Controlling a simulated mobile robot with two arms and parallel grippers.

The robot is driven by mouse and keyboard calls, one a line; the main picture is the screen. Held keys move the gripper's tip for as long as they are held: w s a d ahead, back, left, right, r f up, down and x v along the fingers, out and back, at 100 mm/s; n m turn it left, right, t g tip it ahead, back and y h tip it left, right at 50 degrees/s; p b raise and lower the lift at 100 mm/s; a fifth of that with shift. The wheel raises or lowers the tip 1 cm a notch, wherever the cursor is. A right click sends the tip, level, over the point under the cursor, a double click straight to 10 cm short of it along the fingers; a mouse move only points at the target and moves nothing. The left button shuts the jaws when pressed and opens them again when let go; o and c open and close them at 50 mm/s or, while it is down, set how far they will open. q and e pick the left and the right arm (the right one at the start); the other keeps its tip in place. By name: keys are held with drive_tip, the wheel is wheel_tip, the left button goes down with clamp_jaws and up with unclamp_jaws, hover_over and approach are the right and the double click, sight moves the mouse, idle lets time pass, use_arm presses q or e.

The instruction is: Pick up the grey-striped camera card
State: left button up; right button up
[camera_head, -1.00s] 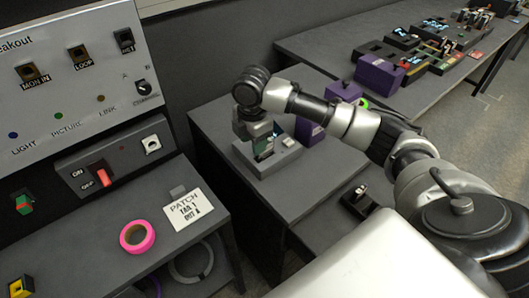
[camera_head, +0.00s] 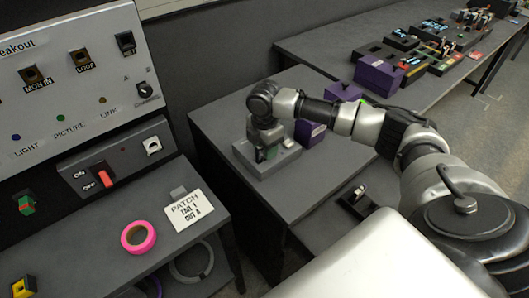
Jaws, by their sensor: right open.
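My right gripper (camera_head: 266,148) is at the end of the arm that comes in from the right. It points down over a small grey device (camera_head: 286,160) on the dark middle table (camera_head: 215,120). Its jaws are open, though the fingers are small and partly hidden by the wrist. A small dark and greenish piece shows between or just behind the fingers. I cannot tell whether it is the grey-striped camera card, and I make out no grey stripes. My left gripper is not in view.
Purple boxes (camera_head: 309,132) stand just right of the grey device. A breakout panel (camera_head: 75,75) fills the left side. A pink tape roll (camera_head: 138,237) and a PATCH label card (camera_head: 188,212) lie on the near table. More devices (camera_head: 405,60) stand on the far bench.

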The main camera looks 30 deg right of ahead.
drive_tip(key=shift+f, duration=0.65)
clamp_jaws()
